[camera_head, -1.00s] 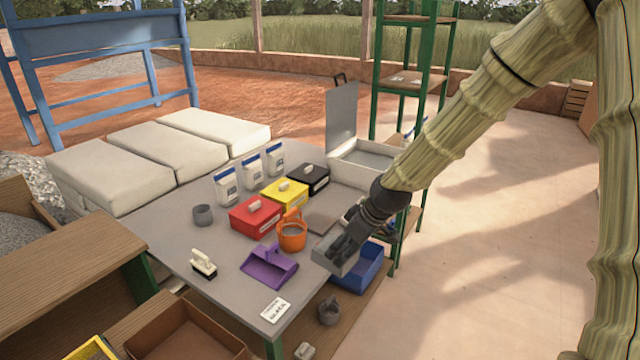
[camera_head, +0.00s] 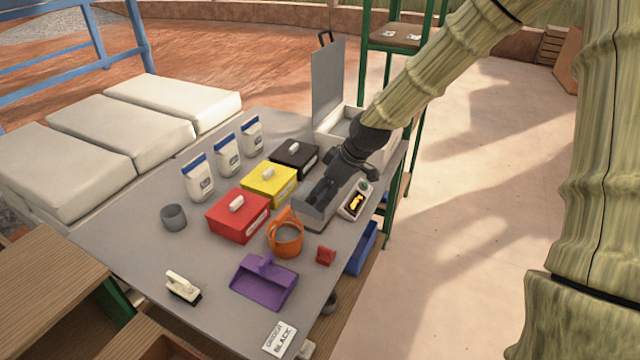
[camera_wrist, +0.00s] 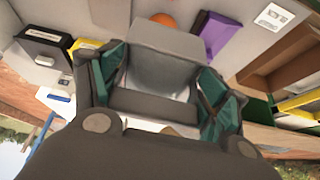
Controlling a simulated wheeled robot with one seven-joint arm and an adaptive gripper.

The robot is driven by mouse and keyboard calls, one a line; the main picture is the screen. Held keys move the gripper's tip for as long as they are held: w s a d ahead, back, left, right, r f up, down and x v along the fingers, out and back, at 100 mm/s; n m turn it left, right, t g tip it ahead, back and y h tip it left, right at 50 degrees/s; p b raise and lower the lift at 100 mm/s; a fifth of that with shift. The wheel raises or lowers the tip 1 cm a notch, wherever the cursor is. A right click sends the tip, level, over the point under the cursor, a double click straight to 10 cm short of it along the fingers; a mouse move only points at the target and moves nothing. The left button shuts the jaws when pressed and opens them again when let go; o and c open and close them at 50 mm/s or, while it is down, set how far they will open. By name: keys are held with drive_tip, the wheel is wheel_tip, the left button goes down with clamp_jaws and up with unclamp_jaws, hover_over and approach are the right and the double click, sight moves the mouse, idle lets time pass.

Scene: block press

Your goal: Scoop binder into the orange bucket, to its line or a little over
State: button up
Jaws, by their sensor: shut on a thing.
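The orange bucket (camera_head: 287,246) stands upright on the grey table with its handle raised. My gripper (camera_head: 322,192) is shut on a grey scoop (camera_head: 311,216), which is just behind and to the right of the bucket, apart from it. In the wrist view the scoop (camera_wrist: 155,70) lies between my fingers (camera_wrist: 155,100), and the bucket (camera_wrist: 163,19) shows beyond it. I cannot tell whether the scoop holds binder. The bucket's line and its contents cannot be made out. An open pale bin (camera_head: 338,128) with its lid raised stands at the back, partly behind my arm.
Red (camera_head: 238,216), yellow (camera_head: 269,184) and black (camera_head: 294,158) boxes stand left of the scoop. A purple scoop (camera_head: 264,284), a brush (camera_head: 183,287) and a red item (camera_head: 326,255) lie nearer. A small device (camera_head: 355,201) is to the right; a blue bin (camera_head: 360,248) sits below the table edge.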

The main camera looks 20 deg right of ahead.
sight(305, 193)
drive_tip(key=shift+s+a, duration=0.1)
drive_tip(key=shift+s, duration=0.15)
drive_tip(key=shift+w+a+f+b, duration=0.15)
drive_tip(key=shift+w+f+b, duration=0.45)
drive_tip(key=shift+f, duration=0.2)
drive_tip(key=shift+s+a+f+b, duration=0.15)
drive_tip(key=shift+f+b, duration=0.1)
drive_tip(key=shift+b, duration=0.05)
drive_tip(key=shift+w+a+f+b, duration=0.1)
drive_tip(key=shift+w+f+b, duration=0.25)
drive_tip(key=shift+f, duration=0.25)
drive_tip(key=shift+w+a+f+b, duration=0.15)
drive_tip(key=shift+a+f+b, duration=0.1)
drive_tip(key=shift+f+b, duration=0.3)
drive_tip(key=shift+w+r+g+h+p, duration=0.2)
drive_tip(key=shift+w+g+h+p, duration=0.15)
drive_tip(key=shift+p, duration=0.25)
drive_tip(key=shift+w+a+r+g+h+p, duration=0.25)
drive_tip(key=shift+w+a+g+h+p, duration=0.1)
drive_tip(key=shift+a+g+p, duration=0.15)
drive_tip(key=shift+w+a+r+g+h+p, duration=0.1)
drive_tip(key=shift+w+a+g+h+p, duration=0.05)
drive_tip(key=shift+w+g+h+p, duration=0.3)
drive_tip(key=shift+w+a+r+g+h+p, duration=0.25)
drive_tip(key=shift+w+a+g+h+p, duration=0.2)
drive_tip(key=shift+p, duration=0.25)
drive_tip(key=shift+a+f, duration=0.1)
